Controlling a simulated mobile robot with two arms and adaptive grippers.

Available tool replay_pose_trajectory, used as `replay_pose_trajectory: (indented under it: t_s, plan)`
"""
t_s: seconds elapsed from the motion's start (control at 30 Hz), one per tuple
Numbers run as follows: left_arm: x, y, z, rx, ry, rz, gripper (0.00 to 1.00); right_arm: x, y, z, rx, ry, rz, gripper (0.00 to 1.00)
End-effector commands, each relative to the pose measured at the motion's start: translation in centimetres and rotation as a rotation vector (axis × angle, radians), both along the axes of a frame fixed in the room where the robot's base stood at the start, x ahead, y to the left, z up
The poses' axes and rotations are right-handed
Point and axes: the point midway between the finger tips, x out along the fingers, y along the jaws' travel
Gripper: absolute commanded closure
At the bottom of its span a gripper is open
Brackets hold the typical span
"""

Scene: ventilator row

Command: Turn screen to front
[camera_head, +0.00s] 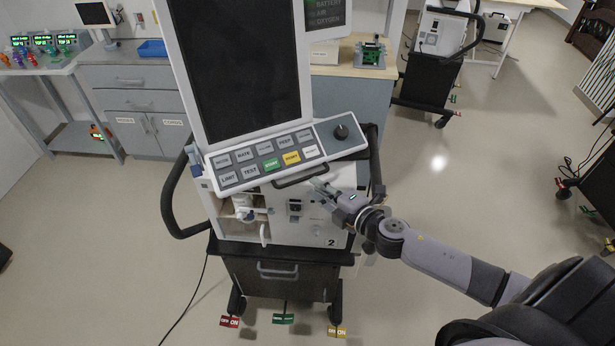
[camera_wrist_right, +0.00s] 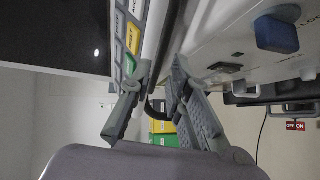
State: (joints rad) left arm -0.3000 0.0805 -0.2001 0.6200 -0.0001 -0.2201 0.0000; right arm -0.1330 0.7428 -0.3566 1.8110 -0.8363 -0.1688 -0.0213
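The screen (camera_head: 240,65) is a large dark panel in a white frame on top of the ventilator. It faces the head camera, slightly tilted. Below it is a key panel (camera_head: 243,170) with grey, green and yellow keys and a black knob (camera_head: 341,131). A dark handle (camera_head: 300,177) is under the panel's lower edge. My right gripper (camera_head: 318,186) is just below this edge, near the handle's right end. In the wrist view its fingers (camera_wrist_right: 160,72) are apart beside the panel edge, with a dark curved piece visible between them. Contact is unclear. My left gripper is out of view.
The ventilator body (camera_head: 290,220) stands on a wheeled cart (camera_head: 275,272) with coloured tags at its feet. A black side rail (camera_head: 170,195) curves at its left. Cabinets (camera_head: 140,105) and a second cart (camera_head: 430,85) stand behind.

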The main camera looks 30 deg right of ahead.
Motion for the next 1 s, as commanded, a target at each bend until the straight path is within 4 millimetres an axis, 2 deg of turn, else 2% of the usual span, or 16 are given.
replay_pose_trajectory:
  t_s: [0.1,0.3,0.67,0.93,1.0]
  plan:
    - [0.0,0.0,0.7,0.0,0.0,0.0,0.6,2.0,0.6,-0.1,0.0,-0.002,0.0,0.82]
    - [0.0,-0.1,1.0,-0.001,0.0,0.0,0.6,4.0,1.1,-0.7,0.001,-0.001,0.0,0.82]
    - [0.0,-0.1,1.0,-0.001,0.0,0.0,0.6,4.5,1.2,-0.9,0.0,0.0,0.001,0.82]
    - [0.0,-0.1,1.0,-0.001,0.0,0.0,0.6,4.4,1.2,-0.9,0.0,0.001,0.001,1.0]
    - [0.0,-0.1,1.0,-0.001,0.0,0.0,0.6,4.4,1.2,-0.9,0.0,0.001,0.001,1.0]
